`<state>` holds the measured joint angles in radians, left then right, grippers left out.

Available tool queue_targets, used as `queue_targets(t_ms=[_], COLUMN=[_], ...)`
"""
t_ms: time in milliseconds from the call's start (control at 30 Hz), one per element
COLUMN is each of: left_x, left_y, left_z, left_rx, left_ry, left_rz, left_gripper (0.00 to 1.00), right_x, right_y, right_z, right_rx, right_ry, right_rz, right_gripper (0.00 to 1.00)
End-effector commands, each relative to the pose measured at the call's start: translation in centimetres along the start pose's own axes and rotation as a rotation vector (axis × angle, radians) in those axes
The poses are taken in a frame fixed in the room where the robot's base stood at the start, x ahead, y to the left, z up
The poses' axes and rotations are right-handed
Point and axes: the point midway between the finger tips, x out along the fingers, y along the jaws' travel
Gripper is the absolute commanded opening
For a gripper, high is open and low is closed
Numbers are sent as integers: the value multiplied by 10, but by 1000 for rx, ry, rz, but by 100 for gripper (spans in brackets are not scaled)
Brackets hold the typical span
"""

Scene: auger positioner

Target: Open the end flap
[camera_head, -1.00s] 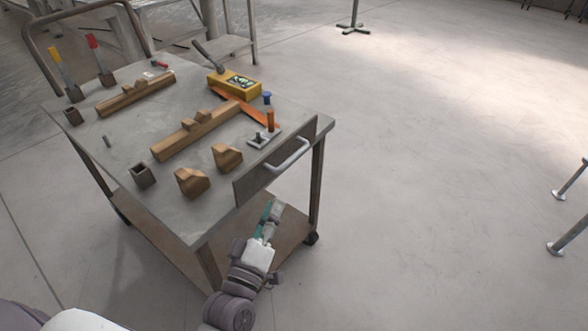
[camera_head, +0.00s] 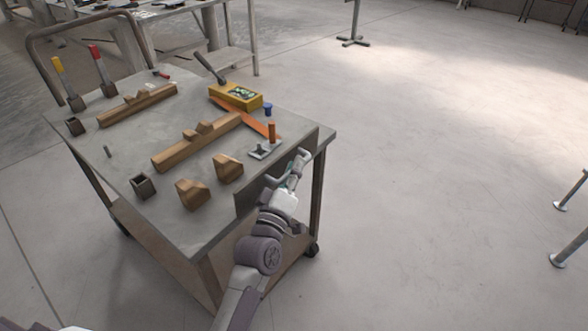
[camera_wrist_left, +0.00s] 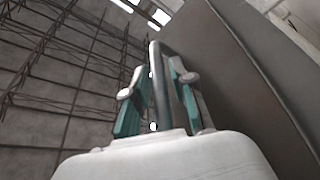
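The end flap (camera_head: 248,198) is a grey panel standing upright at the near right end of the cart, with a pale bar handle (camera_head: 271,181) on its outer face. My left gripper (camera_head: 297,166) is at the handle and partly covers it. In the left wrist view, the handle bar (camera_wrist_left: 158,85) passes between the two teal fingers of my left gripper (camera_wrist_left: 157,95), with gaps visible beside it. The fingers are open around the bar. The flap (camera_wrist_left: 225,80) fills the right side of that view. My right gripper is not in view.
The floor (camera_head: 430,190) to the right of the cart is clear.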

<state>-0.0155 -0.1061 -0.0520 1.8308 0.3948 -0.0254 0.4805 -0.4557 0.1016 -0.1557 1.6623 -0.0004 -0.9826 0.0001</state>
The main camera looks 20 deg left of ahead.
Motion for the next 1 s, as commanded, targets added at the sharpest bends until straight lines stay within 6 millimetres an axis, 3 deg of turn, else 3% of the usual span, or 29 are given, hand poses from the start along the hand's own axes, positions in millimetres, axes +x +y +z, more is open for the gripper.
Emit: queue_targets(t_ms=[233,400,1000], left_x=[0,0,-2], left_y=[0,0,-1], left_z=[0,0,4], left_rx=[1,1,52], left_ry=[0,0,-1], left_rz=[-1,0,18], left_gripper=[25,0,0], right_x=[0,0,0], right_y=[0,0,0], right_z=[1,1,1], right_rx=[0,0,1], right_ry=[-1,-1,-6], right_rz=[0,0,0], right_gripper=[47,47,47])
